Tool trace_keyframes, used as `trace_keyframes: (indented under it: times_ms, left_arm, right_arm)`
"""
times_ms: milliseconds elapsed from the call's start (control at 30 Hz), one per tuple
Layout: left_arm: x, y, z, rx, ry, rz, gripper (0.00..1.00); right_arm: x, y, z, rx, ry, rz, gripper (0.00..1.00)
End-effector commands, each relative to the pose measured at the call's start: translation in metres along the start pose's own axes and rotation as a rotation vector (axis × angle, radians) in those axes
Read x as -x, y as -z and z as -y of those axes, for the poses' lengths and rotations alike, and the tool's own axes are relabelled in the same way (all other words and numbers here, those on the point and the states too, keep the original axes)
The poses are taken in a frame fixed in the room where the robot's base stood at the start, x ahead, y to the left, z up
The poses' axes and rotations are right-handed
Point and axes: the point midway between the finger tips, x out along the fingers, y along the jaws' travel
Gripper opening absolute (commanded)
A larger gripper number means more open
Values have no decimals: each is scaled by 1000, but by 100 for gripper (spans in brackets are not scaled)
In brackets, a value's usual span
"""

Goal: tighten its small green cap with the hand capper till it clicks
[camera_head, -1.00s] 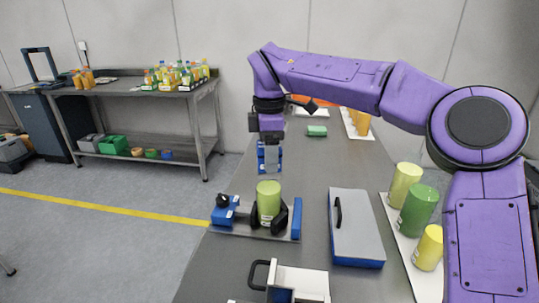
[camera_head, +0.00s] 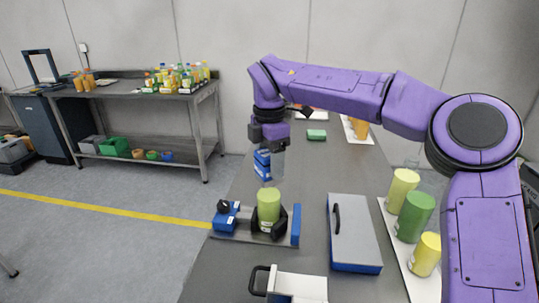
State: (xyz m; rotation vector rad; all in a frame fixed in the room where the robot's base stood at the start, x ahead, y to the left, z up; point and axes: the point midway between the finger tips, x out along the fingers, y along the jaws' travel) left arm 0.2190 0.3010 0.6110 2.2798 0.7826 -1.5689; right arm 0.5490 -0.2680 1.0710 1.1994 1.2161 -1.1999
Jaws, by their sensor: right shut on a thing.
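A yellow-green container (camera_head: 268,207) stands upright in a dark clamp on a fixture with a blue end plate (camera_head: 296,225). A separate small green cap cannot be made out on it. My right gripper (camera_head: 272,146) reaches in from the right and is above and behind the container. My left gripper is not in view.
A grey-lidded blue box (camera_head: 353,232) lies right of the fixture. A white tray (camera_head: 393,243) holds green and yellow containers. A white, black-handled device (camera_head: 298,286) is in front.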

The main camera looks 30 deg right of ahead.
Motion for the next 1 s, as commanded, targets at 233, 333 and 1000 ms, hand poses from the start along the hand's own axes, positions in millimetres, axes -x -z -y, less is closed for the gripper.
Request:
trace_keyframes:
  times_ms: [233,333,1000]
  left_arm:
    - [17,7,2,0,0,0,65]
    - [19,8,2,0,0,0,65]
    - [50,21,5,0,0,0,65]
  right_arm:
    - [3,0,0,190,0,-1,19]
    - [2,0,0,244,0,-1,19]
    - [3,1,-1,610,0,-1,19]
